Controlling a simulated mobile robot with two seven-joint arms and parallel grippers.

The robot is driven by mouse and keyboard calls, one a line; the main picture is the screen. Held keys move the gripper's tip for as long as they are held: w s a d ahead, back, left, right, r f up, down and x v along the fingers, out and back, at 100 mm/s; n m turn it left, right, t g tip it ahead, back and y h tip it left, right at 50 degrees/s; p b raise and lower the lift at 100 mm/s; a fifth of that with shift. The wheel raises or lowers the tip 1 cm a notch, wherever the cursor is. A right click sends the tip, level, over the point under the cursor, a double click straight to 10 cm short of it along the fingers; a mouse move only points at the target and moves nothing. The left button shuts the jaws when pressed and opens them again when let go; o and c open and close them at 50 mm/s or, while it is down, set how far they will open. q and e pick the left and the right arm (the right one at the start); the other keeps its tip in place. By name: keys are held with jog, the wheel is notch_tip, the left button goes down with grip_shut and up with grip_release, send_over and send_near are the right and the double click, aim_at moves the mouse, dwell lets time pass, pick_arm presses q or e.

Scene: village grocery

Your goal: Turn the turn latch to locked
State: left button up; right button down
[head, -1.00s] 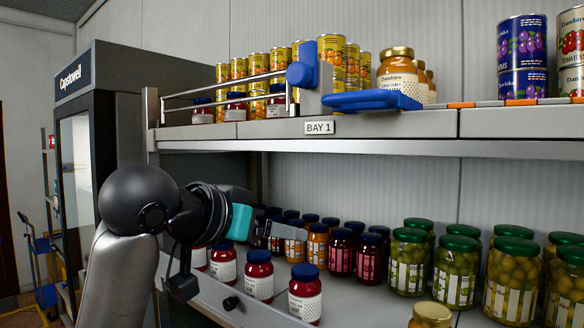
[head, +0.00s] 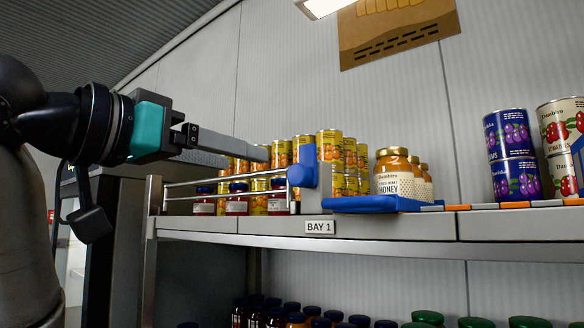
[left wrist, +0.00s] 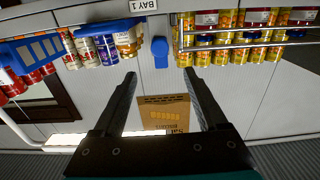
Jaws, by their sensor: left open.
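The turn latch (head: 303,168) is a blue lever on a grey block at the front of the upper shelf, by the end of a metal rail. Its lever points upward in the head view. In the left wrist view the latch (left wrist: 160,50) shows upside down, beyond and roughly between the fingertips. My left gripper (head: 264,153) is open and empty. In the head view its fingers reach in from the left, their tips just left of the lever. In the wrist view the open fingers (left wrist: 160,76) have a clear gap between them. My right gripper does not show.
A blue tray-like ledge (head: 365,204) juts out right of the latch, with honey jars (head: 393,172) behind.

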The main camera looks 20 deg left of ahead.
aim_at(295, 172)
pick_arm(q)
jog(key=p+x, duration=0.4)
jog(key=x, duration=0.9)
grip_shut()
